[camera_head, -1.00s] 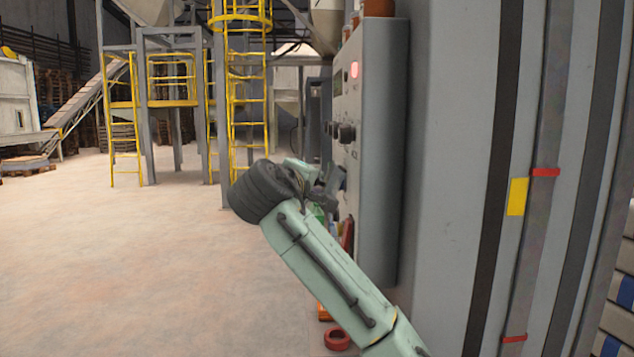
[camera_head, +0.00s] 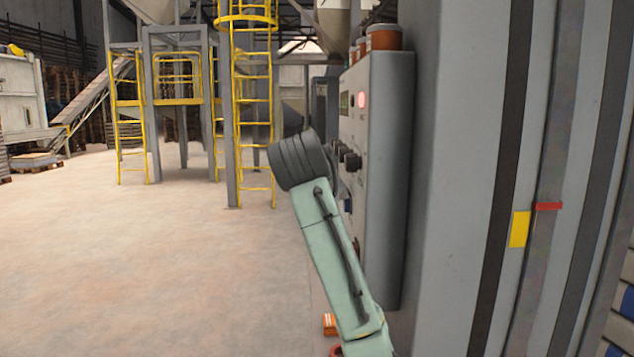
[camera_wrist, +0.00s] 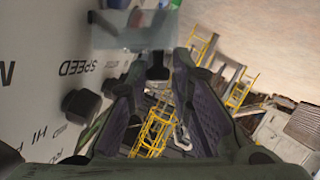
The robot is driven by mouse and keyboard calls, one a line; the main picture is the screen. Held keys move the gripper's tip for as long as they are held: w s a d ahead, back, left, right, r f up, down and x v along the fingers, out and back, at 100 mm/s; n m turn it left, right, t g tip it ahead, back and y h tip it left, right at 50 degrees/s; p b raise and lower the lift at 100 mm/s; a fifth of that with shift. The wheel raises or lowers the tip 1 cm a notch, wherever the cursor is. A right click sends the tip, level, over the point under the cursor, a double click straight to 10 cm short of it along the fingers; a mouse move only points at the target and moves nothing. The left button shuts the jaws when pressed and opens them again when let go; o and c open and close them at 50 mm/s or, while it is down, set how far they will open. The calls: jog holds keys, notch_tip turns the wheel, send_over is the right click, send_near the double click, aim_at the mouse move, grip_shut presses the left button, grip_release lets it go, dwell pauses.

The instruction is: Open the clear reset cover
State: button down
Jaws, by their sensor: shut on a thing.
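The clear cover (camera_wrist: 132,38) is a see-through, box-like guard on the control panel (camera_wrist: 40,60), at the top of the wrist view. A small dark tab (camera_wrist: 157,72) at its edge sits between the tips of my gripper (camera_wrist: 158,70). The jaws are shut on this tab, with a gap between the fingers further back. Whether the cover is raised at all I cannot tell. In the head view my forearm and wrist hide the gripper and the cover, beside the face of the grey control box (camera_head: 393,170).
Black knobs (camera_head: 350,161) and a lit red lamp (camera_head: 361,100) stick out of the panel. A knob (camera_wrist: 82,105) is close to my left finger in the wrist view. A grey cabinet (camera_head: 455,180) borders the right. Open floor (camera_head: 180,270) lies to the left.

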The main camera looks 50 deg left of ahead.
jog(key=shift+w+d+r, duration=0.15)
jog(key=shift+r, duration=0.25)
jog(key=c, duration=1.6)
grip_release()
jog(key=shift+f, duration=0.1)
jog(key=shift+c, duration=0.2)
jog(key=shift+o, duration=0.6)
jog(key=shift+f, duration=0.1)
jog(key=v, duration=0.7)
jog(key=shift+d, duration=0.2)
